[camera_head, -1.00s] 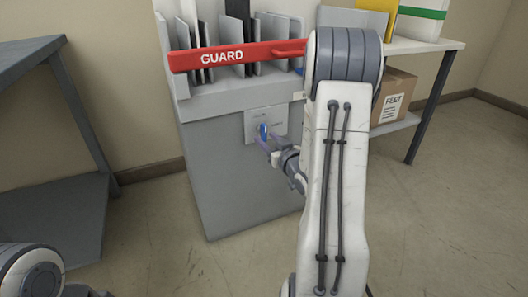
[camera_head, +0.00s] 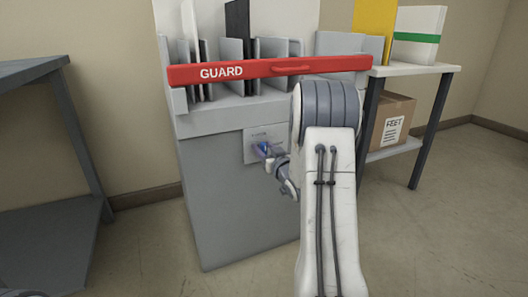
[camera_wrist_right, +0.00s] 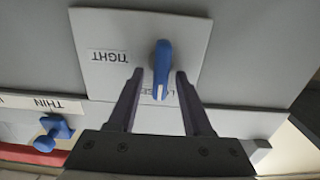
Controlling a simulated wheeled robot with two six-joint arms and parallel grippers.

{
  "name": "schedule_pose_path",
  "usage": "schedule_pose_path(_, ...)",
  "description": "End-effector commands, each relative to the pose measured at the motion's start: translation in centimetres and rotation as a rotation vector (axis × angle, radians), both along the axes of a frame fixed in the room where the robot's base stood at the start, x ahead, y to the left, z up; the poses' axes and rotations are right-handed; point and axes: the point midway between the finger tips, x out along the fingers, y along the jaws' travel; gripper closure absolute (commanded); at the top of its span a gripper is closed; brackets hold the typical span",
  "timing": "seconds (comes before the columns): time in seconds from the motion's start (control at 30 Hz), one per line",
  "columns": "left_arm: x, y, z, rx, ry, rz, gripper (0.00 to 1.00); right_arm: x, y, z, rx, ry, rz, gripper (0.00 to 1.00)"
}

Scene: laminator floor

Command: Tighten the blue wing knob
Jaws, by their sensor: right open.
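The blue wing knob (camera_wrist_right: 162,62) sits on a light plate (camera_wrist_right: 105,30) on the front of the grey machine. In the right wrist view its wing stands lengthwise, with a white mark at its lower end over a partly hidden label. A TIGHT label (camera_wrist_right: 108,56) shows upside down to its left. My right gripper (camera_wrist_right: 159,76) is open, with one finger on each side of the wing's lower part and visible gaps between. In the head view the knob (camera_head: 263,147) is small and my right gripper (camera_head: 266,153) partly covers it.
A red GUARD bar (camera_head: 225,72) crosses above the plate, in front of upright grey dividers. A second blue knob (camera_wrist_right: 55,128) sits beside a THIN label. A shelf with a FEET box (camera_head: 393,122) stands right, a grey table (camera_head: 45,215) left. The floor between is open.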

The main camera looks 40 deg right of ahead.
Motion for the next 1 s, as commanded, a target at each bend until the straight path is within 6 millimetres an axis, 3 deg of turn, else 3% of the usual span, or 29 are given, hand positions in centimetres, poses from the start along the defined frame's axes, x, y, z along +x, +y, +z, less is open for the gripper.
schedule_pose_path(0.27,0.00,0.00,-0.03,0.000,0.000,0.000,0.50,0.13,-0.04,0.03,0.000,0.000,0.000,0.50)
schedule_pose_path(0.4,0.00,0.00,-0.03,0.000,0.000,0.000,0.50,0.12,-0.04,0.03,0.000,0.000,0.000,1.00)
schedule_pose_path(1.0,0.00,0.00,0.69,0.000,0.000,0.000,0.50,0.08,-0.11,0.04,0.054,-0.011,0.000,1.00)
